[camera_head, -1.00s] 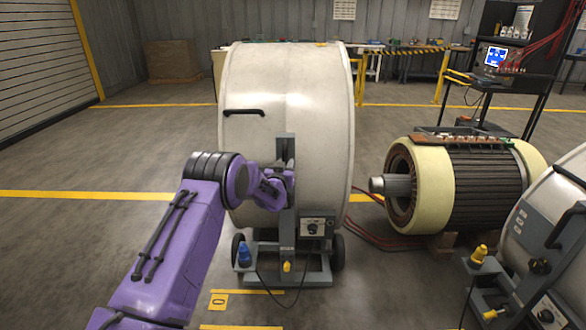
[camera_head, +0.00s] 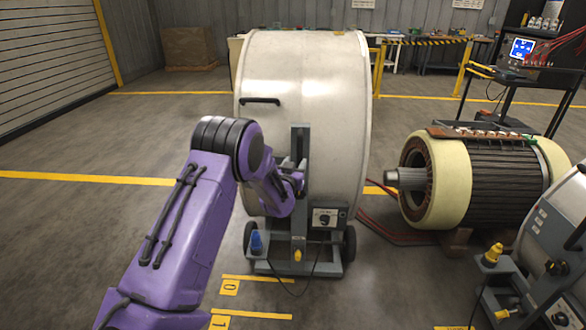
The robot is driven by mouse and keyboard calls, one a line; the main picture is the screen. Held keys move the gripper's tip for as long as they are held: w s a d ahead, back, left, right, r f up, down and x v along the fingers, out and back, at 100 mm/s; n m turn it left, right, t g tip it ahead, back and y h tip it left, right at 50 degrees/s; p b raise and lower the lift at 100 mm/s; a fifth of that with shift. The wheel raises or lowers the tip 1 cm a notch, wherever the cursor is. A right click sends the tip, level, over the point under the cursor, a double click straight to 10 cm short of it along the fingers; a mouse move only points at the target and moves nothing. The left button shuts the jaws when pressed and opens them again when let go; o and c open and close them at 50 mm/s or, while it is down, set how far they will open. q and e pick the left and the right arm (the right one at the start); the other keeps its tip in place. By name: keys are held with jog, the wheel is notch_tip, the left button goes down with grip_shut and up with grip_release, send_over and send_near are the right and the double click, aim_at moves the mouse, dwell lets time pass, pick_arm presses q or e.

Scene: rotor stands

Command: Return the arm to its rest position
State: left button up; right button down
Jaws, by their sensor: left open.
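My left arm is purple and comes in from the lower left. Its gripper (camera_head: 297,184) is at the front of a rotor stand, close to the grey upright post (camera_head: 299,150). The gripper is open; its fingers are small in view and partly hidden by the wrist, and I cannot tell whether they touch the post. The stand carries a large white drum (camera_head: 305,95) with a black handle (camera_head: 260,101) and has a grey control box (camera_head: 325,217) below. My right gripper is not in view.
A large rotor with cream ends (camera_head: 440,185) lies to the right. Another grey-white drum stand (camera_head: 555,230) is at the right edge. A black cart with a monitor (camera_head: 522,48) stands behind. Cables lie on the floor by the stand. The floor at left is clear.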

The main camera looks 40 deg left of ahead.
pick_arm(q)
jog(key=v, duration=0.3)
jog(key=shift+s, duration=0.15)
dwell(0.4)
